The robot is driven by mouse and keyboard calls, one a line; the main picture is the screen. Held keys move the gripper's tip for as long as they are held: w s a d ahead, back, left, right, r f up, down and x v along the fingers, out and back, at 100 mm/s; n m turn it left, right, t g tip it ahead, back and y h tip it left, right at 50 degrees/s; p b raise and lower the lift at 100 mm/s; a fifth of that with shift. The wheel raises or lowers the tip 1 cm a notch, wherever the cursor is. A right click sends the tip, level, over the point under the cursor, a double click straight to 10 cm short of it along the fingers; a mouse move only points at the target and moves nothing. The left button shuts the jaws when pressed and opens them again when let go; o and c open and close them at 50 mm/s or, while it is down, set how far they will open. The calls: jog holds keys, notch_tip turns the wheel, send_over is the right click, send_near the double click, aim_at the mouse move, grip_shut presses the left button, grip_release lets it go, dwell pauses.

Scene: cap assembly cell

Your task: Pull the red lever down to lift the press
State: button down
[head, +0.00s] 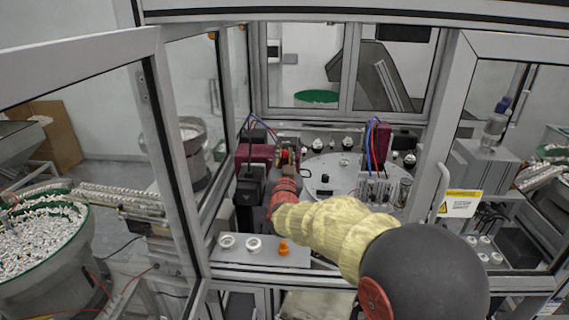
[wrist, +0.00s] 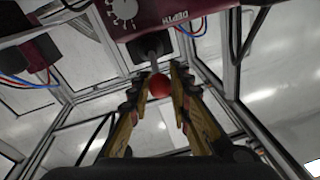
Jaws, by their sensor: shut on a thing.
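The red ball knob of the red lever (wrist: 159,87) shows in the wrist view, on a metal rod below the maroon press head (wrist: 185,14). My gripper (wrist: 158,80) has its two fingers on either side of the knob and is shut on it. In the head view my arm reaches into the cell and covers most of the gripper and the lever. The maroon press body (head: 256,155) stands at the left inside the cell, behind my wrist.
A grey plate (head: 300,257) at the front holds two white rings (head: 253,244) and an orange part (head: 284,248). A round turntable (head: 325,170) lies right of the press. Metal frame posts (head: 437,150) and glass panels flank the opening.

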jog(key=f+t+b, duration=0.1)
jog(key=b, duration=0.5)
jog(key=f+t+b, duration=0.1)
jog(key=t+b, duration=0.1)
jog(key=b, duration=0.5)
jog(key=f+t+b, duration=0.1)
jog(key=t+b, duration=0.1)
jog(key=b, duration=0.4)
jog(key=shift+s+f+n+y, duration=0.2)
jog(key=shift+f+n+y, duration=0.05)
jog(key=shift+n+y, duration=0.15)
jog(key=shift+t+b, duration=0.3)
jog(key=shift+b, duration=0.6)
jog(key=shift+r, duration=0.1)
jog(key=c, duration=1.6)
grip_release()
jog(key=s, duration=0.4)
jog(key=s+f, duration=0.1)
jog(key=s, duration=0.4)
jog(key=s+d, duration=0.1)
jog(key=s, duration=0.4)
jog(key=shift+s+f, duration=0.2)
jog(key=shift+f, duration=0.15)
